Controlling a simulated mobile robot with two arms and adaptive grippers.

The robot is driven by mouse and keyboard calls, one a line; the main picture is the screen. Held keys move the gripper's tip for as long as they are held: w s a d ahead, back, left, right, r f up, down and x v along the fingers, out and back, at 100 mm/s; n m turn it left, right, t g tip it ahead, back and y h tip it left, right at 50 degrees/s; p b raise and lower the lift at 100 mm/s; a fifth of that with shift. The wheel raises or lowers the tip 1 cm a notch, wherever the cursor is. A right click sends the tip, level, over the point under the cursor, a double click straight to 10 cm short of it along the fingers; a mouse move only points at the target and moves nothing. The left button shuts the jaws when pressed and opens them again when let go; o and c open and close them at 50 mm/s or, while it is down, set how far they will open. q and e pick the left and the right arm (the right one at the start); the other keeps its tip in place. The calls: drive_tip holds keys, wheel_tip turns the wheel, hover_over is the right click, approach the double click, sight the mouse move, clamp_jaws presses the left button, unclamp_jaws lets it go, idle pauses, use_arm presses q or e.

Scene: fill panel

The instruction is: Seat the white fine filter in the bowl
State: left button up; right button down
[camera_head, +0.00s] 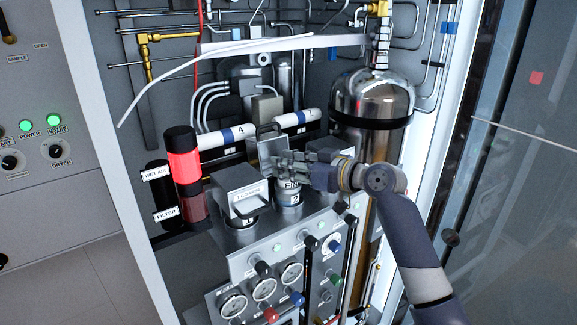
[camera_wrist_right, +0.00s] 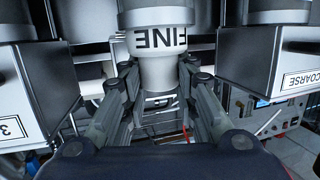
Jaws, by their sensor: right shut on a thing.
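The white fine filter (camera_wrist_right: 158,42), with an upside-down FINE label in the right wrist view, is a short cylinder with a narrower neck. My right gripper (camera_wrist_right: 160,76) is shut on this neck, one finger on each side. In the head view the right gripper (camera_head: 284,163) comes in from the right, with the filter (camera_head: 290,184) just below its fingers. The filter stands upright over the bowl marked 2 (camera_head: 290,200). A grey ring, seemingly the bowl's rim (camera_wrist_right: 165,17), meets the filter's wide end. I cannot tell how deep the filter sits. My left gripper is not in view.
The coarse housing (camera_head: 240,190) stands close on the left, and another boxy housing (camera_wrist_right: 22,98), marked 3, on the other side. An upright grey plate (camera_head: 271,147) rises behind the fingers. Gauges (camera_head: 264,289) and knobs lie in front; a steel tank (camera_head: 371,100) stands behind right.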

drive_tip(key=c, duration=1.3)
unclamp_jaws()
drive_tip(key=shift+f, duration=0.1)
drive_tip(key=b+v, duration=0.2)
drive_tip(key=v, duration=0.4)
drive_tip(key=b+v, duration=0.2)
drive_tip(key=v, duration=0.4)
drive_tip(key=shift+r, duration=0.2)
